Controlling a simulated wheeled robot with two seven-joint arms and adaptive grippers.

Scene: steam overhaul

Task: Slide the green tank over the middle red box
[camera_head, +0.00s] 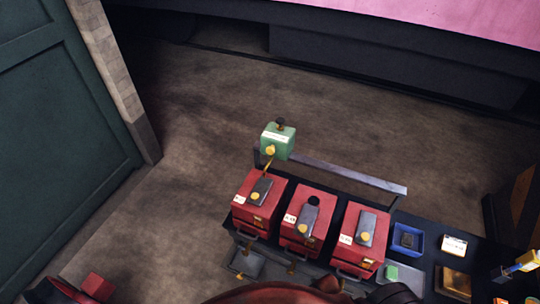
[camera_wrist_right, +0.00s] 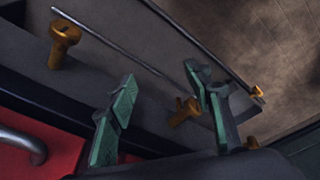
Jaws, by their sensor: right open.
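The green tank (camera_head: 277,141) has a white label, a dark cap on top and a yellow fitting below. In the head view it is at the far left end of the grey rail, behind the left red box (camera_head: 257,219). The middle red box (camera_head: 305,241) has a dark round opening near its back and a grey plate with a yellow knob on top. The right red box (camera_head: 358,262) stands beside it. My right gripper (camera_wrist_right: 162,92) is open and empty in the wrist view, its green-padded fingers apart. My left gripper is not in view.
A grey rail (camera_head: 345,174) runs behind the boxes. A blue tray (camera_head: 407,238) and a grey tray with a green block (camera_head: 391,272) lie to the right. In the wrist view, orange fittings (camera_wrist_right: 63,40) and a thin rod (camera_wrist_right: 110,45) are close to my right gripper.

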